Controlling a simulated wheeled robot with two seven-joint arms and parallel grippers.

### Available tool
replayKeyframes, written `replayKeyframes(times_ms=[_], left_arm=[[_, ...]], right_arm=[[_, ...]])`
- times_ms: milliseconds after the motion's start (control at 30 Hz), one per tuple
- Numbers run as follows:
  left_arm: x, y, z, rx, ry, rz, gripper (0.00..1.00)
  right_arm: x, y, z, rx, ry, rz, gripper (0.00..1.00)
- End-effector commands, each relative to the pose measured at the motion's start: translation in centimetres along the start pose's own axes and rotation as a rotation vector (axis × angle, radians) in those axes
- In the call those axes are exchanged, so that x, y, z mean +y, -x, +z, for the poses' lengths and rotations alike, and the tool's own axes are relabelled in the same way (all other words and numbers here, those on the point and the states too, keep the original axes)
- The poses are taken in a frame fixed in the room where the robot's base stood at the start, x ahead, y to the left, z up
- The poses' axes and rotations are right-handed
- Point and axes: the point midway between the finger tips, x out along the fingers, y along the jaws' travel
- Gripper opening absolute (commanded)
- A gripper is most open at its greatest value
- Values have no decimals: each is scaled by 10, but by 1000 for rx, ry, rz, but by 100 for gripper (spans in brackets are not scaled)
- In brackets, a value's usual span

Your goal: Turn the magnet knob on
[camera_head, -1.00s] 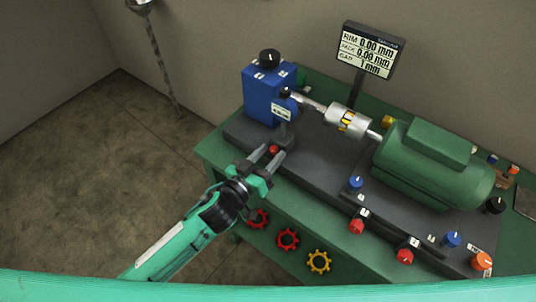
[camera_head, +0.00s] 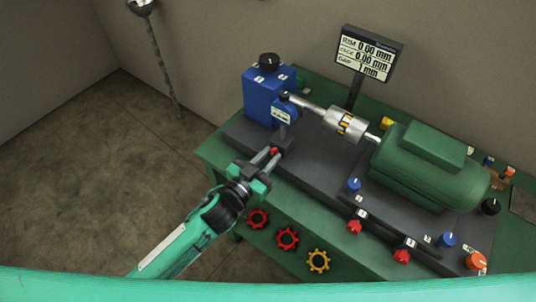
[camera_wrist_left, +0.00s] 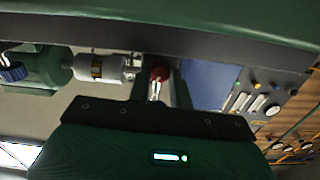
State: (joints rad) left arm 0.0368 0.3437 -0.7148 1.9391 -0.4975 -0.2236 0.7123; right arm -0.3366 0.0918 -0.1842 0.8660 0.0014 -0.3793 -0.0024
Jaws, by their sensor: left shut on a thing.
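A small red knob (camera_head: 274,151) sits on the front of a small dark block below the blue housing, under a small labelled gauge (camera_head: 281,112). It also shows in the left wrist view (camera_wrist_left: 160,73), between the two dark fingers. My left gripper (camera_head: 268,157) reaches it from the front left and is shut on it. The fingers partly hide the knob, and I cannot read its on or off mark. My right gripper is not in view.
A blue housing (camera_head: 267,92) with a black top knob stands behind. A silver coupling (camera_head: 345,124) joins its shaft to a green motor (camera_head: 430,165). Other red, blue and orange knobs line the bench to the right. A readout screen (camera_head: 368,54) stands at the back.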

Motion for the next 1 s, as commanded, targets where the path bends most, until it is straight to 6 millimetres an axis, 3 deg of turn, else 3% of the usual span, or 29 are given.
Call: replayKeyframes(times_ms=[500,1000], left_arm=[[0,0,-2,0,-493,-1,0],[1,0,0,0,-954,0,0]], right_arm=[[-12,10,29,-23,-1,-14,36],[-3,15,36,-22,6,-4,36]])
